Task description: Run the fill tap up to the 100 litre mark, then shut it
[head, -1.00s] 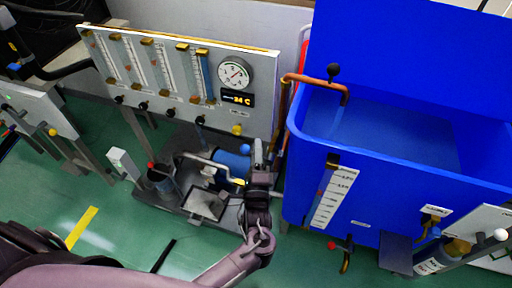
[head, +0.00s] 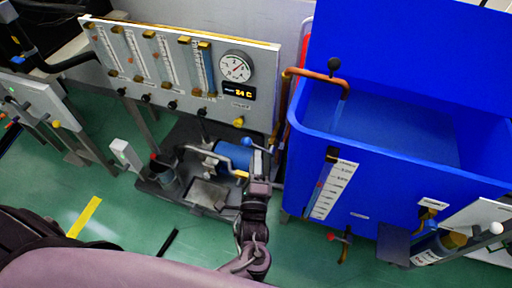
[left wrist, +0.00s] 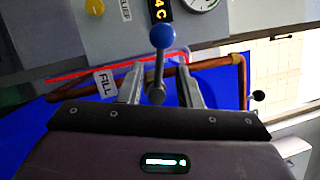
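The fill tap's lever with a blue ball knob (head: 246,142) also shows in the left wrist view (left wrist: 162,37), by a white FILL label (left wrist: 106,83) and a copper pipe. My left gripper (head: 259,165) is at this lever. In the left wrist view its two fingers (left wrist: 160,82) stand apart, one on each side of the stalk, with gaps visible. The blue tank (head: 410,178) has a white level scale (head: 332,190) on its front; its reading is too small to tell. A copper spout (head: 312,74) reaches over the tank, with a pale streak below it. My right gripper is not in view.
A panel (head: 140,88) with several flow tubes and a round dial (head: 236,67) stands behind the lever. A blue pump (head: 232,155) sits on a grey base left of my gripper. A red-knobbed valve (head: 332,237) is low on the tank front. Green floor lies in front.

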